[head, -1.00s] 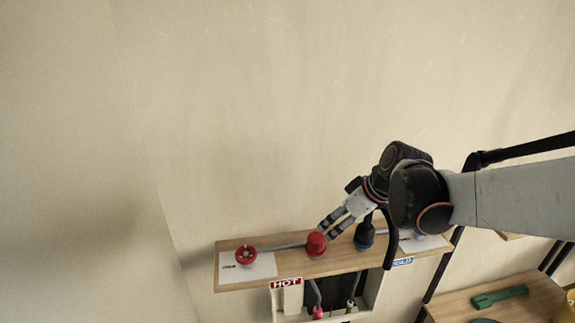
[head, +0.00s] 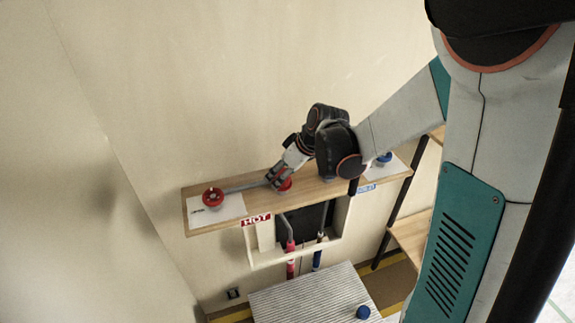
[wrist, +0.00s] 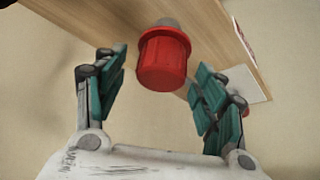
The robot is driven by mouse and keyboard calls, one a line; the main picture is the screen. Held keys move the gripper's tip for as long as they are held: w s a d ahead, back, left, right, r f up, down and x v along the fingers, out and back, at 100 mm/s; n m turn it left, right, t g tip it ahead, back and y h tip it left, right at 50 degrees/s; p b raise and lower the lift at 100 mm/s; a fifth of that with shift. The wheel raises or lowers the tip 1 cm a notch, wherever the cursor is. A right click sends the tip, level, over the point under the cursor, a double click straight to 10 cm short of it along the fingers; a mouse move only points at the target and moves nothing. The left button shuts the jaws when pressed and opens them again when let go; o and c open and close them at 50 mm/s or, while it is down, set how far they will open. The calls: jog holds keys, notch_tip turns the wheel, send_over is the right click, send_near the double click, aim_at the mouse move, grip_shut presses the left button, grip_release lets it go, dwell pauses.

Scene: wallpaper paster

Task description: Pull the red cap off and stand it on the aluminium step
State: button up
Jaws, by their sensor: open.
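The red cap (head: 286,184) sits on the wooden board, at the end of a grey pipe in the head view. In the wrist view the red cap (wrist: 163,62) shows whole, with a grey part behind it. My gripper (head: 275,179) is at the cap and partly hides it in the head view. In the wrist view my gripper (wrist: 160,80) is open, one finger on each side of the cap, with gaps to both. The aluminium step (head: 300,293) is a ribbed grey platform low in the head view. A blue cap (head: 363,312) stands on it.
The wooden board (head: 320,188) carries a red handwheel (head: 213,197) at left and a blue one (head: 384,158) at right. Pipes (head: 290,245) run below in a wall recess. Much of the step's top is clear.

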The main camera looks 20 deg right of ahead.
jog(key=shift+w+a+f, duration=0.2)
jog(key=shift+w+f, duration=0.05)
jog(key=shift+f, duration=0.25)
jog(key=c, duration=1.3)
